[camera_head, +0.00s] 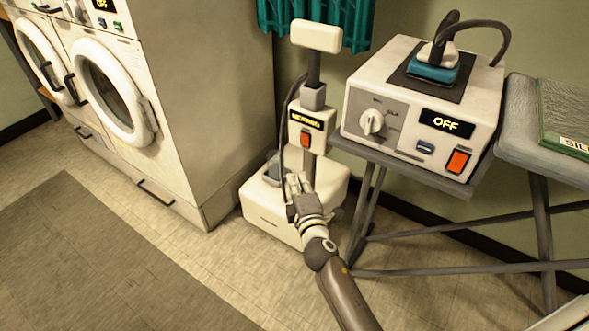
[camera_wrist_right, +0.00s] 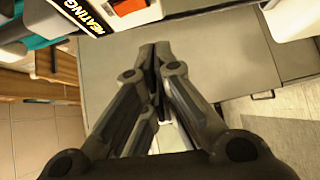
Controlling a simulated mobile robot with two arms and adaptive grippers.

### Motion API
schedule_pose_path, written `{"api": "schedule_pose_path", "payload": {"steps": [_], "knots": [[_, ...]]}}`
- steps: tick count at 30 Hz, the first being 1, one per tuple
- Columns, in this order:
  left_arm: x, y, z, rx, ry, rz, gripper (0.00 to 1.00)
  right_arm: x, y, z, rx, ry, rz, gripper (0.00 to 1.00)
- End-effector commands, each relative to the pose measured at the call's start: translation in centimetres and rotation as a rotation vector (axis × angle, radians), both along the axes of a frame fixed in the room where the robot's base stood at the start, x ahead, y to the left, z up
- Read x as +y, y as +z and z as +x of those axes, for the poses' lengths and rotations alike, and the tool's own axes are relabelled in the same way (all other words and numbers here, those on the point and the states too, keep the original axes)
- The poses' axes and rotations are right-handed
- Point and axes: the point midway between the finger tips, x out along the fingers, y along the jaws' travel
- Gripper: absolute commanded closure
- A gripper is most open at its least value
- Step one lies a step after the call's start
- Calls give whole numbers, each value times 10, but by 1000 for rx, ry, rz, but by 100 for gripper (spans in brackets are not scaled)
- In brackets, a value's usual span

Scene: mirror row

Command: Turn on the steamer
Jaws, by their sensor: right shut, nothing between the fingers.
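The garment steamer has a white base (camera_head: 268,222), an upright pole and a white head (camera_head: 315,36) at its top. Its control box (camera_head: 294,133) on the pole carries a lit display (camera_head: 306,119) and a red switch (camera_head: 305,140). The display also shows in the right wrist view (camera_wrist_right: 88,16) and reads "HEATING". My right gripper (camera_head: 296,184) is shut and empty, below the control box and in front of the pole, over the base. In the right wrist view its fingers (camera_wrist_right: 155,55) are together with nothing between them. My left gripper is out of view.
An ironing station (camera_head: 368,152) with a display reading "OFF" stands on a stand right of the steamer. An ironing board (camera_head: 520,125) is farther right. White front-loading machines (camera_head: 95,85) stand left. The floor (camera_head: 190,275) in front is clear.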

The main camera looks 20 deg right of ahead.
Motion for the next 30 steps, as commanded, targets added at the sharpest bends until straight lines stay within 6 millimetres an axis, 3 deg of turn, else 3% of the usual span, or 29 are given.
{"api": "schedule_pose_path", "payload": {"steps": [7,25,30], "knots": [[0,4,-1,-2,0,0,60,3,-2,-22,0,0,1,100],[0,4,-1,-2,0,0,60,2,-2,-25,1,-3,5,100],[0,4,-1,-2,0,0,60,-23,-9,-44,41,-97,129,100]]}}
